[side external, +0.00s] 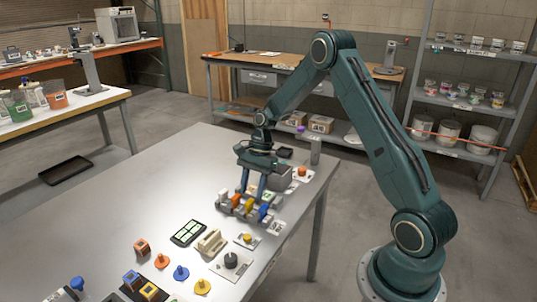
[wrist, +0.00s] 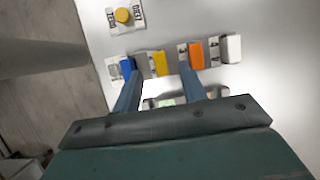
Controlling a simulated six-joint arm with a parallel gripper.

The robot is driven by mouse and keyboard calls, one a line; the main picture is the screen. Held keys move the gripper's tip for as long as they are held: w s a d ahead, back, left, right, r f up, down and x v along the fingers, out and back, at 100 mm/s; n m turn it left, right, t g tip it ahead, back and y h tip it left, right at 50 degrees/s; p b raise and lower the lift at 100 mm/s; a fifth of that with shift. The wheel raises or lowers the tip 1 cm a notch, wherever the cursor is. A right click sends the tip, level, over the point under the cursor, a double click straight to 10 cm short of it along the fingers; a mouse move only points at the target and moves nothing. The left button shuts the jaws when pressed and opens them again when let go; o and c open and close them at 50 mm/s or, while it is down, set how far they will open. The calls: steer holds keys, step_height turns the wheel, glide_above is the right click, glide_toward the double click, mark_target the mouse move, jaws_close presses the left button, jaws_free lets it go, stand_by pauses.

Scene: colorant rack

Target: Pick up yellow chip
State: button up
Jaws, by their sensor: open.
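The yellow chip (wrist: 160,63) stands in a row of coloured chips in the wrist view, between the blue chip (wrist: 127,66) on the left and the orange chip (wrist: 197,52) on the right. In the side view the yellow chip (side external: 249,206) is in the rack, partly hidden by my gripper. My gripper (side external: 252,194) is open and points down over the row. In the wrist view its two fingers (wrist: 159,72) lie to either side of the yellow chip, with nothing held. I cannot tell whether the fingertips touch the neighbouring chips.
A white chip (wrist: 231,48) ends the row. A yellow knob on a labelled plate (wrist: 122,16) is near the rack.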

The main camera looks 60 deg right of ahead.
mark_target(250, 201)
steer(key=shift+x, duration=2.5)
jaws_close()
